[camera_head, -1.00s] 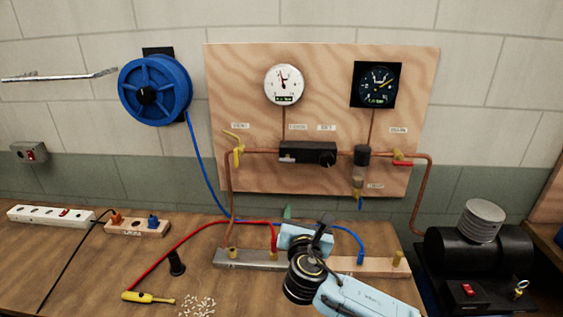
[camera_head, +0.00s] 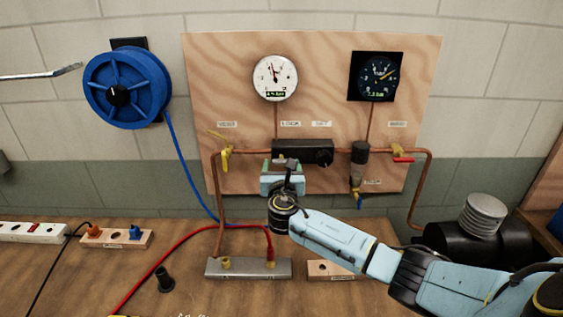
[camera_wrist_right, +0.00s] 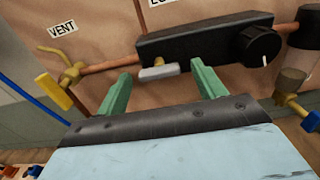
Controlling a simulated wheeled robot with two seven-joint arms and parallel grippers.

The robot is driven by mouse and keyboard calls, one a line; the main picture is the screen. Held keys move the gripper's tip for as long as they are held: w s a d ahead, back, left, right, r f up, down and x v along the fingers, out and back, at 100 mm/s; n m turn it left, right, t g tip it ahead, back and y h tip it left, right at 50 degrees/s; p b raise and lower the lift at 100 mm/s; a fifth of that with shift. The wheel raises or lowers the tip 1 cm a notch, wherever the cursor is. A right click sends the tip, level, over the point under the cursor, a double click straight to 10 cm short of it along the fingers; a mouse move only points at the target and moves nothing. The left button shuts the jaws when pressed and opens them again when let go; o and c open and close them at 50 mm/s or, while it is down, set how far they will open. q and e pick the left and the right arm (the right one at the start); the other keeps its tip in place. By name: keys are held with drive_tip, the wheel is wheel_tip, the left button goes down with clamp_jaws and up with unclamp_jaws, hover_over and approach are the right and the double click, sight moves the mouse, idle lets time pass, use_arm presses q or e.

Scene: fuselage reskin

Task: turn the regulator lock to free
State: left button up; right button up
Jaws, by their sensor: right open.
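The regulator (camera_head: 290,151) is a black block on the plywood panel, with a round black knob (camera_head: 325,157) at its right end; the knob also shows in the right wrist view (camera_wrist_right: 263,46). The lock is a small pale grey tab (camera_wrist_right: 158,73) on the block's lower left front, below a partly cropped label. My right gripper (camera_head: 284,164) is just below and in front of the regulator. Its green fingers are open in the right wrist view (camera_wrist_right: 160,72), one on each side of the tab, with gaps on both sides. My left gripper is not in view.
A copper pipe (camera_head: 428,195) runs along the panel through the regulator. A yellow vent valve (camera_head: 226,158) is at left and a red-handled valve (camera_head: 403,159) at right. Two gauges (camera_head: 275,78) sit above. A blue hose reel (camera_head: 128,88) hangs left of the panel.

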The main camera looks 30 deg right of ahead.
sight(281, 159)
drive_tip(key=shift+w+d, duration=0.3)
drive_tip(key=shift+w, duration=0.25)
drive_tip(key=shift+w+d, duration=0.15)
drive_tip(key=shift+w, duration=0.2)
drive_tip(key=shift+w+d, duration=0.15)
drive_tip(key=c, duration=1)
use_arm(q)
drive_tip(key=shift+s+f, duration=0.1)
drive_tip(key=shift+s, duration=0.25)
